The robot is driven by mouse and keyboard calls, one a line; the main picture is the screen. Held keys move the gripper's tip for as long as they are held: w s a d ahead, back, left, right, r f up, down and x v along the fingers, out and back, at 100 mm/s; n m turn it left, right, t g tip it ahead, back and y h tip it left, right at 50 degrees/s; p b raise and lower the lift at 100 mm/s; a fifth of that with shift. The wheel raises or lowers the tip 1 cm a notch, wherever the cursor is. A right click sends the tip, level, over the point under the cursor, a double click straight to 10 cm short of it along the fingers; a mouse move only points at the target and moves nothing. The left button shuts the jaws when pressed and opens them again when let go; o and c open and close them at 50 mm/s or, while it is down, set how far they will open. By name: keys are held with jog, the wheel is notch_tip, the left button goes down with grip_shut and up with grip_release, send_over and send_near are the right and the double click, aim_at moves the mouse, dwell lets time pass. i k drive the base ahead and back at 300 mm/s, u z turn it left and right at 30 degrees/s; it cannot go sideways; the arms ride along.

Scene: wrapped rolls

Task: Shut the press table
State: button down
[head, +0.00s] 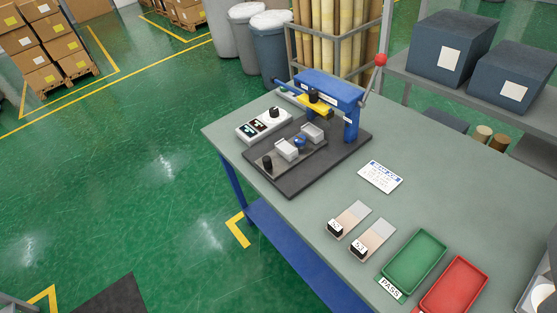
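The blue press (330,88) stands on a dark base plate (334,165) at the back of the workbench. Its lever with a red ball (380,60) points up at the right. The press table (275,163) is a dark sliding plate that sticks out to the front left from under the press head. It carries two light grey blocks (287,149) with a small blue round part (299,141) between them. A black knob (267,162) stands at its front end. My gripper is not in view.
A control box (264,125) with a black knob sits left of the press. A label card (381,176), two small sample strips (349,218), a green PASS tray (415,262) and a red tray (455,285) lie on the grey workbench (300,205). Green floor left is open.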

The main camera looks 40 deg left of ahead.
aim_at(285, 155)
jog(key=u, duration=0.1)
jog(key=i, duration=1)
jog(key=z, duration=0.1)
